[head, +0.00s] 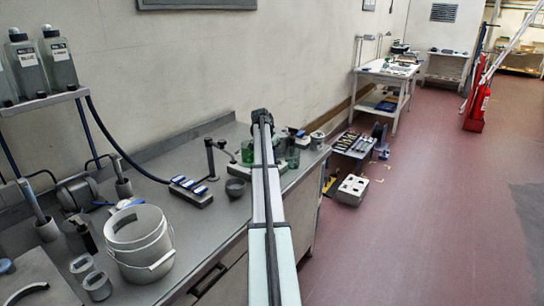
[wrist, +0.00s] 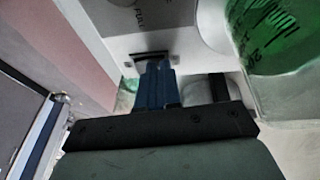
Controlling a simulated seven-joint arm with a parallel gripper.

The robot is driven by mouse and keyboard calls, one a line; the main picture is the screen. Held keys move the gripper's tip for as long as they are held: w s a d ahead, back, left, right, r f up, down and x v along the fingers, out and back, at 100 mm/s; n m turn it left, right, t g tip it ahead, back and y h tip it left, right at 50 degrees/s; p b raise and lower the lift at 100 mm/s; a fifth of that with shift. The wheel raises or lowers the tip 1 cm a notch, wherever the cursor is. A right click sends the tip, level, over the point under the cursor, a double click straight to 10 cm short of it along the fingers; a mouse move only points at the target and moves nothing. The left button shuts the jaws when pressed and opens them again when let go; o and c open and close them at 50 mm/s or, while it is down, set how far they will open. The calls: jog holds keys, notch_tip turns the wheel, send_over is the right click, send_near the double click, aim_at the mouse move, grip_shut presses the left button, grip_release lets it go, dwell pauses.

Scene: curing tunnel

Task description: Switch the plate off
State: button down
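The plate is a pale, low unit in the wrist view (wrist: 115,45). Its near face carries a dark slot-like switch (wrist: 150,56) and grey printed markings above it. My gripper (wrist: 158,70) has its two blue fingers close together, with no object seen between them. The fingertips are just below the dark switch and overlap its lower edge in the picture; I cannot tell if they touch it. A green glass vessel (wrist: 272,35) stands at the right. In the head view my gripper (head: 262,118) is over the far end of the bench, and my arm hides most of the plate.
Green beakers (head: 292,158) stand close to my arm. A block with blue-topped switches (head: 190,190), a small dark cup (head: 235,187) and a white bucket (head: 138,243) are on the bench (head: 205,240) to the left.

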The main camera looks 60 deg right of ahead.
jog(key=shift+s+a+f, duration=0.1)
jog(key=shift+s+f, duration=0.05)
jog(key=shift+s, duration=0.65)
jog(key=r, duration=0.2)
jog(key=w+r, duration=0.1)
jog(key=r, duration=0.1)
jog(key=shift+w+r, duration=0.1)
jog(key=shift+w, duration=0.1)
jog(key=w+v, duration=0.1)
jog(key=v, duration=0.9)
